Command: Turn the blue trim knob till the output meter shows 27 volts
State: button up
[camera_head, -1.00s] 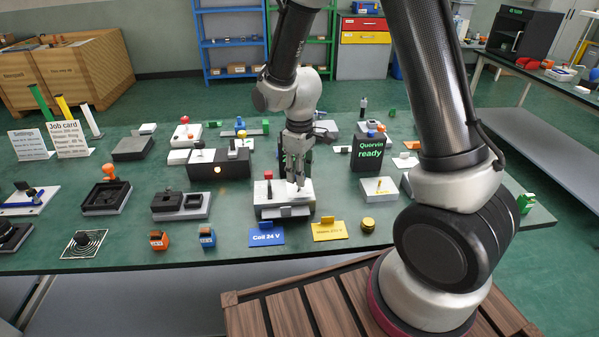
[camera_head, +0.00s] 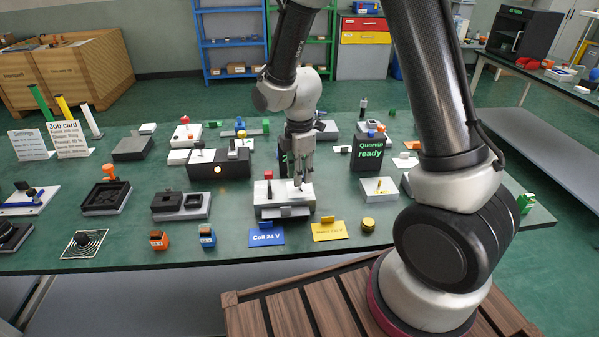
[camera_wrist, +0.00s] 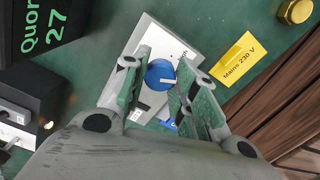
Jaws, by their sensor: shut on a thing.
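The blue trim knob (camera_wrist: 160,75) shows in the wrist view with a white pointer line on its top. It sits on a light panel (camera_wrist: 151,40) and stands between the two fingers of my gripper (camera_wrist: 163,85). The gripper is shut on the knob. In the head view my gripper (camera_head: 299,183) points down at the pale-topped box (camera_head: 266,197), and the knob is hidden there. The output meter (camera_wrist: 45,35), a dark box with green figures, reads 27 in the wrist view, its label partly cut off. In the head view my arm mostly hides the meter.
A blue "Coil 24 V" card (camera_head: 266,237) and a yellow "Mains 230 V" card (camera_head: 329,231) stand in front of the box. A dark "Quorvin ready" display (camera_head: 368,152) stands to the right. A black unit with a lit lamp (camera_head: 218,170) is to the left.

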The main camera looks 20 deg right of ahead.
jog(key=shift+w+n, duration=0.1)
jog(key=shift+n, duration=1)
jog(key=o, duration=1)
jog(key=shift+r, duration=0.1)
notch_tip(320, 180, up, 12)
jog(key=shift+f, duration=0.1)
